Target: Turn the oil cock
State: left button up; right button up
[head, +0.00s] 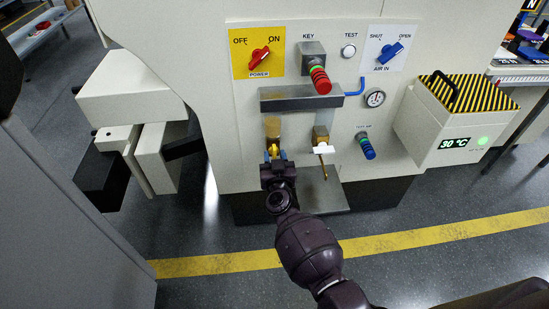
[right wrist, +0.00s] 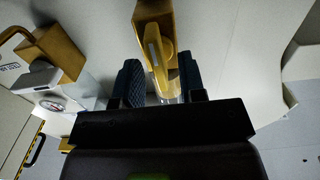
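A brass cock with a yellow lever (head: 273,128) sits on the front of a white machine, under a grey ledge. My right gripper (head: 274,157) is at this lever, reaching up from below. In the right wrist view the yellow lever (right wrist: 160,55) stands between the two blue-padded fingers (right wrist: 162,85). The fingers look parted, one on each side of it; whether either touches it is hard to tell. A second brass cock (head: 320,133) with a white tag and a thin spout is just to the right. No label naming the oil cock is readable. My left gripper is not in view.
Above are a red power knob (head: 260,55), a red key switch (head: 319,78) and a blue air knob (head: 391,52). A gauge (head: 375,97) and a blue test-air knob (head: 366,147) are to the right. A grey tray (head: 322,190) is below the cocks. A striped-lid box (head: 455,110) stands right.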

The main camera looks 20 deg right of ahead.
grip_shut()
jog(key=shift+m, duration=0.3)
jog(key=m, duration=0.3)
jog(key=shift+d+m+p, duration=0.1)
jog(key=shift+m+p, duration=0.2)
jog(key=m, duration=0.9)
jog(key=m+b, duration=0.1)
jog(key=m, duration=0.3)
jog(key=shift+s+d+f+m, duration=0.1)
jog(key=shift+d+f+m, duration=0.1)
jog(key=shift+f+m, duration=0.15)
